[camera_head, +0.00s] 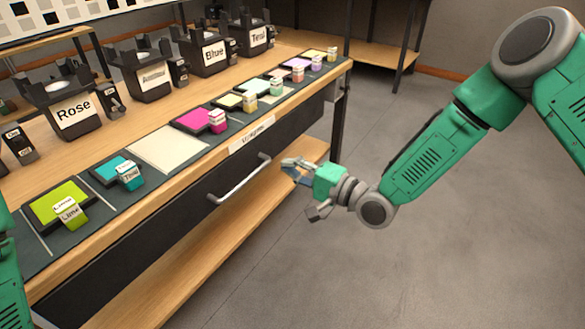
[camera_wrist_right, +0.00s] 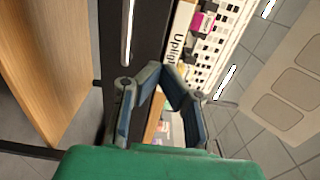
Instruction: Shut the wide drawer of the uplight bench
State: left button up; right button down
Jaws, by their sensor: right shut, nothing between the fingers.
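The wide drawer has a dark front (camera_head: 205,212) below the wooden edge of the uplight bench (camera_head: 90,222). No open drawer interior shows; I cannot tell whether its front is fully flush. Its silver bar handle (camera_head: 240,182) is at the middle of the front. In the right wrist view, the handle (camera_wrist_right: 127,35) and dark front (camera_wrist_right: 148,35) are at the top. My right gripper (camera_head: 288,166) is shut and empty, to the right of the handle and apart from it. Its fingertips (camera_wrist_right: 163,72) come together in the wrist view. My left gripper is out of view.
Colour swatches and small blocks, such as a lime block (camera_head: 72,213), line the bench top. Dark labelled holders, including Rose (camera_head: 72,112), stand behind them. A wooden lower shelf (camera_head: 200,255) runs under the drawer. The grey floor (camera_head: 390,270) to the right is clear.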

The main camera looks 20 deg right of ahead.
aim_at(246, 148)
jog(key=b+x, duration=0.2)
jog(key=x, duration=0.7)
jog(key=shift+w+a+b, duration=0.15)
jog(key=shift+a+b, duration=0.25)
jog(key=shift+a, duration=0.05)
jog(key=shift+w, duration=0.3)
jog(key=shift+a+r, duration=0.1)
jog(key=shift+a, duration=0.05)
